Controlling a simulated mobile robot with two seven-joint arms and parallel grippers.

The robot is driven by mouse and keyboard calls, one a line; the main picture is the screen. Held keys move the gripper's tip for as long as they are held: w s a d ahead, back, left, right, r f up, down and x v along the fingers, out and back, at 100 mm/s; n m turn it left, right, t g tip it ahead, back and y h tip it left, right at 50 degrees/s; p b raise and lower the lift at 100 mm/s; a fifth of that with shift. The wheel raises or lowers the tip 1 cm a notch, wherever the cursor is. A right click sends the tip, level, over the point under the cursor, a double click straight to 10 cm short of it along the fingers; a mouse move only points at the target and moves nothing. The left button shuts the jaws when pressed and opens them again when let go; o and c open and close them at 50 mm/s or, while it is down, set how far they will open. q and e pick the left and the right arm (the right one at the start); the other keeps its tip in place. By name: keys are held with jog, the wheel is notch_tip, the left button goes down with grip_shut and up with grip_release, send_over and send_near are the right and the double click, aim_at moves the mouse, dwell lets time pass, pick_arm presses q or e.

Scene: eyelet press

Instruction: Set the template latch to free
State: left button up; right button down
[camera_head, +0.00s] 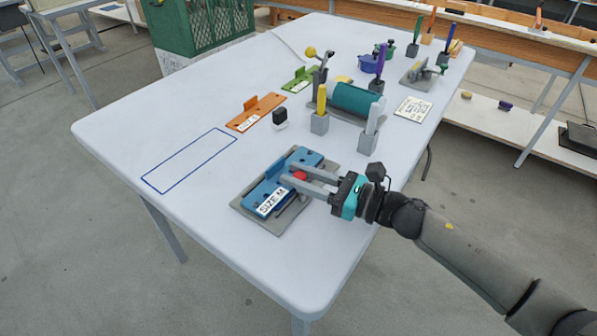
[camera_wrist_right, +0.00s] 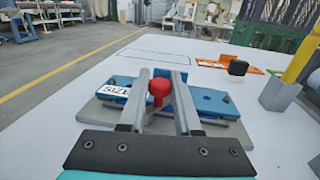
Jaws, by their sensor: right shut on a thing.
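The blue template marked SIZE M (camera_head: 264,198) lies on a grey base plate (camera_head: 243,207) near the table's front. It also shows in the right wrist view (camera_wrist_right: 207,103). A red latch knob (camera_head: 300,175) stands at the template's middle; in the right wrist view the knob (camera_wrist_right: 158,90) sits between my fingers. My right gripper (camera_head: 287,174) reaches in from the right and is shut on the red knob. The fingers partly cover the latch below the knob, so its position cannot be told. My left gripper is not in view.
An orange template (camera_head: 257,112) and a green one (camera_head: 301,79) lie farther back. A black-topped stamp (camera_head: 280,117), a yellow-handled tool (camera_head: 321,108) in a grey block and a teal roller (camera_head: 358,99) stand behind the plate. A blue outlined rectangle (camera_head: 190,160) at left is empty.

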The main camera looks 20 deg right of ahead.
jog(key=m+t+h, duration=0.1)
jog(key=m+t+h+p, duration=0.1)
jog(key=h, duration=0.1)
jog(key=m+t+h+p, duration=0.1)
jog(key=m+h, duration=0.1)
jog(key=shift+s+d+r+t, duration=0.1)
jog(key=shift+d+t, duration=0.2)
jog(key=shift+t, duration=0.1)
jog(key=shift+m+h, duration=0.6)
jog(key=shift+h, duration=0.2)
jog(key=h, duration=0.1)
jog(key=m+t+h, duration=0.1)
jog(key=shift+s+d+m+h, duration=0.1)
jog(key=shift+d+m+h, duration=0.05)
jog(key=shift+m+h, duration=0.15)
jog(key=m+h, duration=0.2)
jog(key=h, duration=0.1)
jog(key=shift+d+t, duration=0.15)
jog(key=shift+t, duration=0.15)
jog(key=shift+s+d+m+h, duration=0.15)
jog(key=shift+m+h, duration=0.85)
jog(key=shift+h, duration=0.7)
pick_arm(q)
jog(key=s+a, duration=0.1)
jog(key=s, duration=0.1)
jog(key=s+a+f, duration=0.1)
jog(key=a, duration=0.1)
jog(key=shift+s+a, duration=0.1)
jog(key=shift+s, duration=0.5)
